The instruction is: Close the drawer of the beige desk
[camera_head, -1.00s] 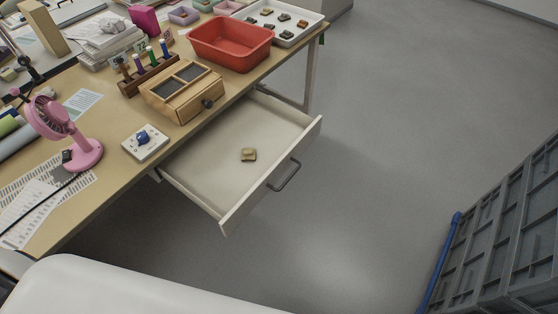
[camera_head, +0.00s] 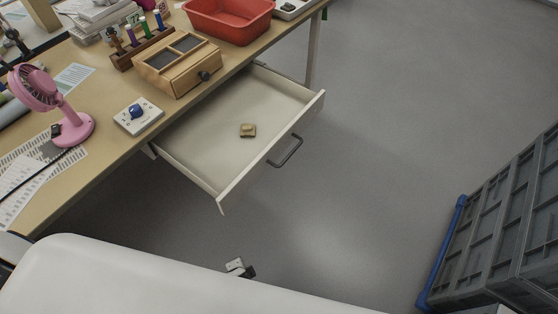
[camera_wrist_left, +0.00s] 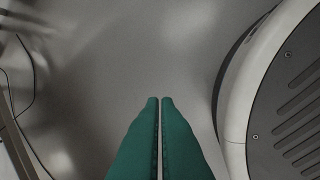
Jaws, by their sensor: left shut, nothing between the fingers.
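The beige desk (camera_head: 105,168) stands at the left in the head view. Its white drawer (camera_head: 205,160) is pulled well out over the floor, with a dark bar handle (camera_head: 287,152) on its front. One small tan sherd (camera_head: 248,130) lies inside the drawer. My left gripper (camera_wrist_left: 160,99) shows in the left wrist view with its green fingers together and nothing between them, over grey floor. The drawer is not clearly seen in that view. My right gripper is in no view.
A grey crate (camera_head: 505,215) with a blue edge stands at the right. The floor (camera_head: 380,150) between it and the drawer is clear. A wooden box (camera_head: 180,68), pink fan (camera_head: 75,128), white switch plate (camera_head: 139,116) and red tub (camera_head: 230,25) stand on the desk.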

